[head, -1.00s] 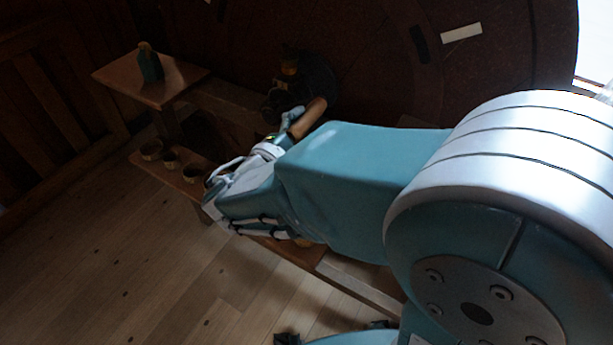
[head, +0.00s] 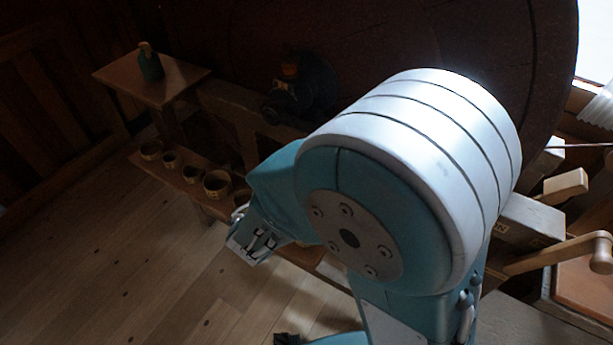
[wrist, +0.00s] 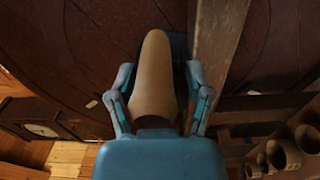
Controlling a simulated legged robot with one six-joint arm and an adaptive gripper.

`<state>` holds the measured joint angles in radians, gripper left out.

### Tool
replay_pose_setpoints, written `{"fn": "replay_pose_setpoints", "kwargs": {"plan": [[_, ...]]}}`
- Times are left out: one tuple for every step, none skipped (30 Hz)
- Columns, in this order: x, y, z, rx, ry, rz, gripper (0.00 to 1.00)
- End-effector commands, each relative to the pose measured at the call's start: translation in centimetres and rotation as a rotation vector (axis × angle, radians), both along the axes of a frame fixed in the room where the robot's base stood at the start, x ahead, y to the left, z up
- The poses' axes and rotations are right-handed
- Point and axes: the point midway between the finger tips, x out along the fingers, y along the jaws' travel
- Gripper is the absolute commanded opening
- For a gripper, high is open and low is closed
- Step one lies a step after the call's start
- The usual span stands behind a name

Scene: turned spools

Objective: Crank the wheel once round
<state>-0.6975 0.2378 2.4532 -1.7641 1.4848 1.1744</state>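The big dark wheel (head: 400,35) fills the back of the head view, and its boards (wrist: 95,35) fill much of the wrist view. A tan wooden crank handle (wrist: 155,80) stands between the two fingers of my gripper (wrist: 158,78) in the wrist view.
A small table (head: 112,76) at the left holds a dark green bottle (head: 150,64). Several bowls (head: 216,184) stand on a low bench. A wooden beam (wrist: 217,45) runs close right of my gripper. At right, a wooden lever (head: 555,254) projects. Floor (head: 110,250) is clear front left.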

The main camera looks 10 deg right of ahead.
Motion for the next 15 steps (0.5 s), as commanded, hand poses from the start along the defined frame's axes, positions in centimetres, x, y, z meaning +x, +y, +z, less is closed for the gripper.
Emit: {"fn": "replay_pose_setpoints", "kwargs": {"plan": [[0.2, -0.2, -0.9, 0.023, -0.004, -0.003, 0.63], [0.2, -0.2, -1.2, 0.035, -0.012, -0.003, 0.63], [0.2, -0.1, -1.6, 0.054, -0.024, -0.004, 0.63], [0.3, -0.1, -1.9, 0.067, -0.033, -0.003, 0.63], [0.3, -0.1, -2.2, 0.079, -0.041, -0.003, 0.63], [0.3, 0.0, -2.6, 0.097, -0.055, -0.003, 0.63], [0.4, 0.0, -2.8, 0.110, -0.065, -0.003, 0.63], [0.4, 0.0, -3.1, 0.124, -0.076, -0.002, 0.63], [0.4, 0.1, -3.4, 0.142, -0.090, -0.003, 0.63], [0.5, 0.1, -3.7, 0.154, -0.100, -0.003, 0.63], [0.5, 0.2, -3.9, 0.167, -0.111, -0.003, 0.63], [0.5, 0.2, -4.1, 0.185, -0.126, -0.002, 0.63], [0.6, 0.3, -4.3, 0.197, -0.136, -0.002, 0.63], [0.6, 0.3, -4.5, 0.209, -0.146, -0.002, 0.63], [0.6, 0.4, -4.7, 0.223, -0.160, -0.002, 0.63]]}}
